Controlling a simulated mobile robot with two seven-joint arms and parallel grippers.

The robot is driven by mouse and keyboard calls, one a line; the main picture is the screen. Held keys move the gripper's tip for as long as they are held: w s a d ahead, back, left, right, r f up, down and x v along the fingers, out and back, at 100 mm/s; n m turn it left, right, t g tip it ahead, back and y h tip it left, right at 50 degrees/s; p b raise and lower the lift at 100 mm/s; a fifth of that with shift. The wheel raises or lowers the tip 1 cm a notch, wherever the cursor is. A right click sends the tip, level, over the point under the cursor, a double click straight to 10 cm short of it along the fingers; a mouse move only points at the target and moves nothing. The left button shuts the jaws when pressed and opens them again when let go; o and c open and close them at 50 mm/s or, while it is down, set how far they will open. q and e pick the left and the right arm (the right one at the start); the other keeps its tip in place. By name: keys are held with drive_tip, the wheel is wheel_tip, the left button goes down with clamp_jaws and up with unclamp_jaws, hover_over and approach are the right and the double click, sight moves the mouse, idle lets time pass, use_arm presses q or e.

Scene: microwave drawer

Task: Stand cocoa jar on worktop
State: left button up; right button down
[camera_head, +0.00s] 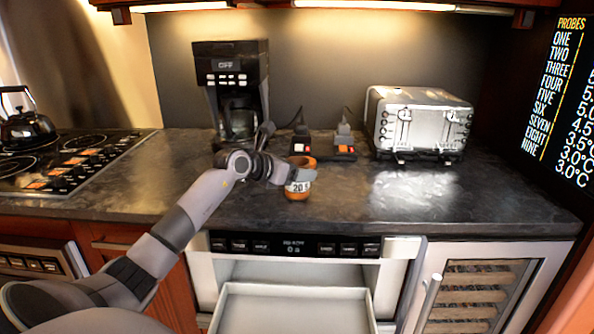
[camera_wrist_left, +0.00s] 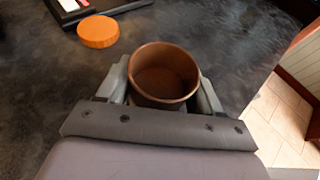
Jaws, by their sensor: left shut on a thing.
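The cocoa jar (camera_head: 298,190) is a small orange-brown jar with a white label, near the front edge of the dark worktop (camera_head: 400,200). My left gripper (camera_head: 284,176) is shut on it. In the left wrist view the open, lidless jar (camera_wrist_left: 163,76) stands between the two fingers of my left gripper (camera_wrist_left: 160,92), and its inside looks brown. I cannot tell whether its base touches the worktop. A round orange lid (camera_wrist_left: 98,31) lies flat on the worktop, apart from the jar. My right gripper is not in view.
The microwave drawer (camera_head: 290,306) is pulled open below the worktop. A coffee maker (camera_head: 232,80) and a metal toaster (camera_head: 420,122) stand at the back, with sockets (camera_head: 340,145) between them. A stove with a kettle (camera_head: 25,125) is at left. The worktop right of the jar is clear.

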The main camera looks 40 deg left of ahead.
use_arm(q)
drive_tip(key=o, duration=1.3)
drive_tip(key=shift+s+r, duration=0.1)
drive_tip(key=shift+r, duration=0.05)
drive_tip(key=b+v, duration=0.1)
drive_tip(key=v, duration=1.1)
drive_tip(key=shift+r+b, duration=0.1)
drive_tip(key=shift+b, duration=0.2)
drive_tip(key=shift+d, duration=0.1)
